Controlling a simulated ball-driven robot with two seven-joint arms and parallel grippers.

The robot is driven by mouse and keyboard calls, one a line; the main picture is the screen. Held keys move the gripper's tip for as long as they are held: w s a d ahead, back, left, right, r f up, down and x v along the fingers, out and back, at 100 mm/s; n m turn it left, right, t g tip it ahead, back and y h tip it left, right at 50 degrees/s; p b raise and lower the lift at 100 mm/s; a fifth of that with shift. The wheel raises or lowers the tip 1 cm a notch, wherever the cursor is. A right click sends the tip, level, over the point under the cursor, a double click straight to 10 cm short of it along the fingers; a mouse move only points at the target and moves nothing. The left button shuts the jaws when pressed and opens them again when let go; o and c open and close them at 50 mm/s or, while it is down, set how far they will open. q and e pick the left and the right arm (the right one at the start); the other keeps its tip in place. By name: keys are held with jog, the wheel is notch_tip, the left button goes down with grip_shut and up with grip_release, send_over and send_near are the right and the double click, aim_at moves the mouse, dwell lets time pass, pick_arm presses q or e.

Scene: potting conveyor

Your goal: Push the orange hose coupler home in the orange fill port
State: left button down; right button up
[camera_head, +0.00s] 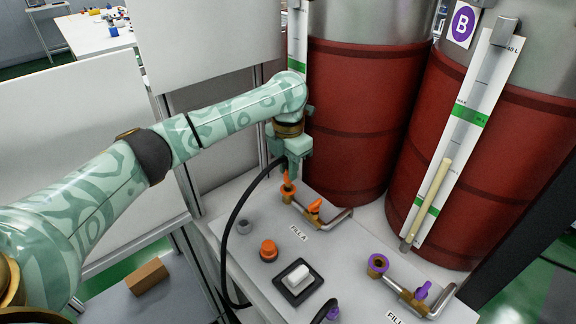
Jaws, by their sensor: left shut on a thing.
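My left gripper (288,166) points down over the orange fill port (288,196) at the back of the grey panel. It is shut on the orange hose coupler (287,178), which shows as a narrow orange piece below the fingers. A black hose (234,222) runs from the gripper down to the left. The coupler is in line with the port and close above or at its mouth; I cannot tell whether it is seated. The fingers hide most of the coupler. My right gripper is not in view.
Beside the port are an orange valve handle (315,206) and a metal pipe (337,218). Red drums (350,120) stand close behind.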

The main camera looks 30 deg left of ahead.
pick_arm(q)
jog(key=shift+r, duration=0.1)
jog(key=shift+p, duration=0.4)
dwell(0.7)
jog(key=shift+p, duration=0.35)
jog(key=shift+f+b, duration=0.3)
jog(key=shift+f, duration=1.15)
jog(key=c, duration=1.2)
grip_release()
